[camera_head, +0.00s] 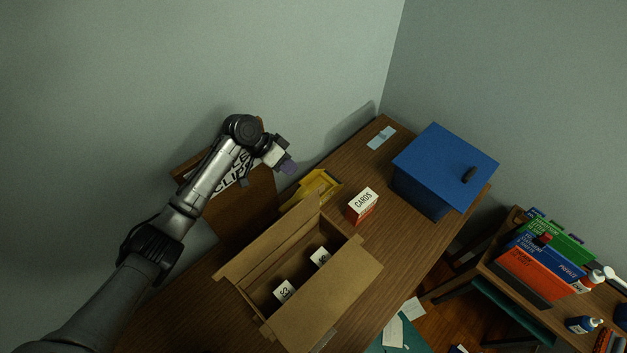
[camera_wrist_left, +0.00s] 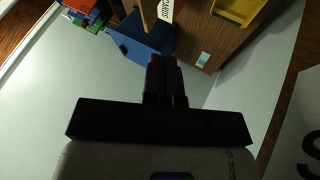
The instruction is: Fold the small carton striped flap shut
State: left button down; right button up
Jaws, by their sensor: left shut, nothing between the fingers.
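An open cardboard carton (camera_head: 323,296) stands on the wooden desk with its flaps spread. Two small white-topped boxes (camera_head: 285,291) lie inside it. I cannot make out a striped flap on it. A brown box (camera_head: 250,206) with black-and-white lettering (camera_head: 226,181) stands behind it at the left, partly hidden by my left arm. My left gripper (camera_head: 288,168) is above the desk's back edge near the wall, shut and empty, apart from the carton. Its closed fingers (camera_wrist_left: 167,78) show in the left wrist view. My right gripper is not in view.
A yellow tray (camera_head: 318,184) and a CARDS box (camera_head: 362,203) stand beyond the carton. A blue box (camera_head: 430,182) with a dark handle is at the desk's far right; it also shows in the wrist view (camera_wrist_left: 137,42). Desk between the CARDS box and blue box is clear.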

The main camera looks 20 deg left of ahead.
pick_arm(q)
jog(key=x, duration=0.9)
jog(key=shift+d+f, duration=0.2)
jog(key=shift+d, duration=0.05)
